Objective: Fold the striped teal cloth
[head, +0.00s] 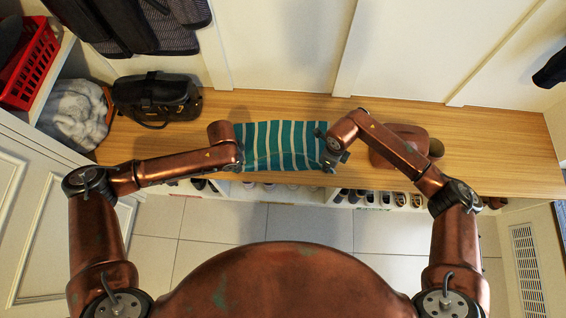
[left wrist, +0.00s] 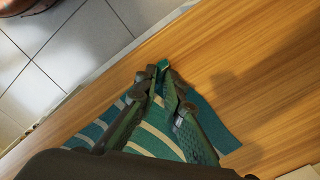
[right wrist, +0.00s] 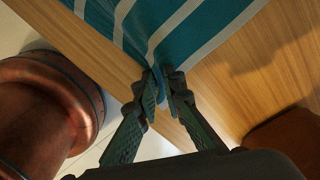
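The striped teal cloth (head: 277,140), teal with pale stripes, lies spread on the wooden bench top. Its near edge reaches the bench's front edge. My left gripper (head: 239,165) is at the cloth's near left corner. In the left wrist view its fingers (left wrist: 164,75) are closed together with a bit of teal cloth between the tips. My right gripper (head: 331,162) is at the near right corner. In the right wrist view its fingers (right wrist: 163,78) are closed on the cloth's corner, and the cloth (right wrist: 190,35) stretches away from them.
A black bag (head: 156,96) stands on the bench at the left. A brown object (head: 397,140) sits right of the cloth, partly behind my right arm. Shoes (head: 385,198) fill cubbies below the front edge. The bench (head: 490,150) is clear at the far right.

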